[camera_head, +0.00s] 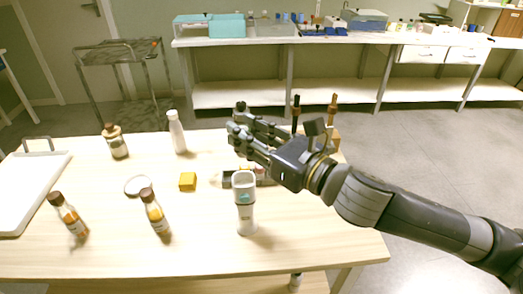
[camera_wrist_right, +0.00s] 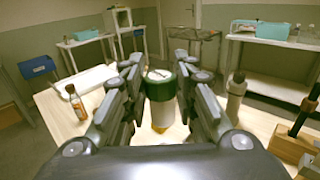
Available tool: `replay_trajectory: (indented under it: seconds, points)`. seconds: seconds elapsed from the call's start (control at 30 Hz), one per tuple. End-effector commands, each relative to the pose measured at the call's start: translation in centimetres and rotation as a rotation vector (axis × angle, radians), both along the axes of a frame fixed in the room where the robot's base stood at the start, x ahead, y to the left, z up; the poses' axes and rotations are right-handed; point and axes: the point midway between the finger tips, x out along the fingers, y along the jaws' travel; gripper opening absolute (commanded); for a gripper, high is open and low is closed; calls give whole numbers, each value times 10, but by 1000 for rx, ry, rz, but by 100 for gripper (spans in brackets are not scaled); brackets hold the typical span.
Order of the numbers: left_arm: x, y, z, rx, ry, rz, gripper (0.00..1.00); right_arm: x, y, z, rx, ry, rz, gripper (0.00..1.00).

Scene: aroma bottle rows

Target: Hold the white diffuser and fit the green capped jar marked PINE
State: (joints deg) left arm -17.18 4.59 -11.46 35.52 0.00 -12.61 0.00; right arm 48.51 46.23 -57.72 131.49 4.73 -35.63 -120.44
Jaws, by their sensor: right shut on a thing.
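The white diffuser (camera_head: 246,217) stands upright near the front of the table, with a round open top and a small teal mark. No gripper touches it. My right gripper (camera_head: 240,122) is above and behind it. In the right wrist view my right gripper (camera_wrist_right: 160,88) is shut on a jar with a dark green cap (camera_wrist_right: 161,76) and a pale top. Any writing on it is too small to read. My left gripper is not in view.
A white tray (camera_head: 28,190) lies far left. Low items behind the diffuser are partly hidden.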

Motion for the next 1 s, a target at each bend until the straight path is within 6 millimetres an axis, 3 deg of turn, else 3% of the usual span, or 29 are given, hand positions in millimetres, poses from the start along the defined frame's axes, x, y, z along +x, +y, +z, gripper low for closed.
replay_trajectory:
  seconds: [0.17, 0.63, 1.0]
  points:
    - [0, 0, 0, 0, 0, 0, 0, 0, 3, 6, -1, 0, 41, 10]
    - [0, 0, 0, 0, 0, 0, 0, 0, 4, -27, 0, 1, 46, 10]
    - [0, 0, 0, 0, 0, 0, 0, 0, 3, -32, 0, -1, 45, 10]
